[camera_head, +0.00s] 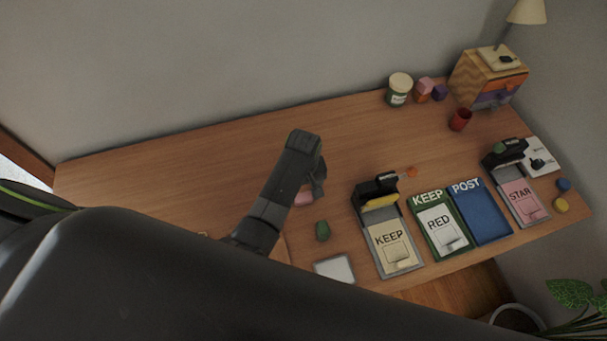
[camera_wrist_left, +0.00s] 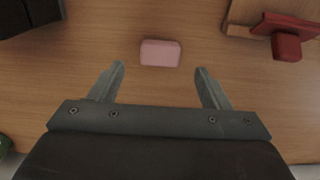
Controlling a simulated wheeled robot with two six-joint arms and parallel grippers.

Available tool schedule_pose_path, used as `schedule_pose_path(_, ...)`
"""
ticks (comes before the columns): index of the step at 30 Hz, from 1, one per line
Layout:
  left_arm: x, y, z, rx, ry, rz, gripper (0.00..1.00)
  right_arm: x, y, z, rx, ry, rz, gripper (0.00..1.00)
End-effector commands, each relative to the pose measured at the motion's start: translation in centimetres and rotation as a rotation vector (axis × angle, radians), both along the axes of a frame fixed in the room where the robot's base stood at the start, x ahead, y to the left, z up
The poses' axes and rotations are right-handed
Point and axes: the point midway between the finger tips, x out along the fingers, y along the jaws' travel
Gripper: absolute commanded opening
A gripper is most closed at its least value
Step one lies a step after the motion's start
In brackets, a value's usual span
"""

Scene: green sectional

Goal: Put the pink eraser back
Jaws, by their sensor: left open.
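A pink eraser (camera_wrist_left: 160,53) lies on the wooden desk in the left wrist view. It sits just beyond the fingertips, roughly centred between them, and is not touched in that view. In the head view the eraser (camera_head: 304,198) is partly hidden behind my left arm. My left gripper (camera_wrist_left: 159,78) is open and empty above the desk; in the head view it (camera_head: 319,182) shows small and dark. My right gripper is not in view.
A green object (camera_head: 322,231) and a pale square (camera_head: 334,268) lie near the front edge. Labelled trays, including KEEP (camera_head: 398,263) and blue POST (camera_head: 482,216), stand to the right. A red cup (camera_head: 460,120) and drawer box (camera_head: 487,78) are behind. The desk's left is mostly clear.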

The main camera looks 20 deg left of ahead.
Motion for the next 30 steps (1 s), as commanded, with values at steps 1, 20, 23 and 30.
schedule_pose_path(1, 0.1, 0.0, 1.0, -0.001, -0.004, 0.0, 0.71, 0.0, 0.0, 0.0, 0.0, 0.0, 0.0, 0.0)
schedule_pose_path(20, 0.0, 0.0, 6.3, 0.0, 0.0, -0.001, 0.71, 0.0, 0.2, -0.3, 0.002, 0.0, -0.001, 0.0)
schedule_pose_path(23, 0.0, 0.0, 6.2, 0.0, 0.0, -0.001, 0.71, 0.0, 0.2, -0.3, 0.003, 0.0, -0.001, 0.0)
schedule_pose_path(30, 0.0, 0.0, 6.2, 0.001, 0.001, -0.001, 0.71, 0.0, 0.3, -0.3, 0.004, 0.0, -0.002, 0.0)
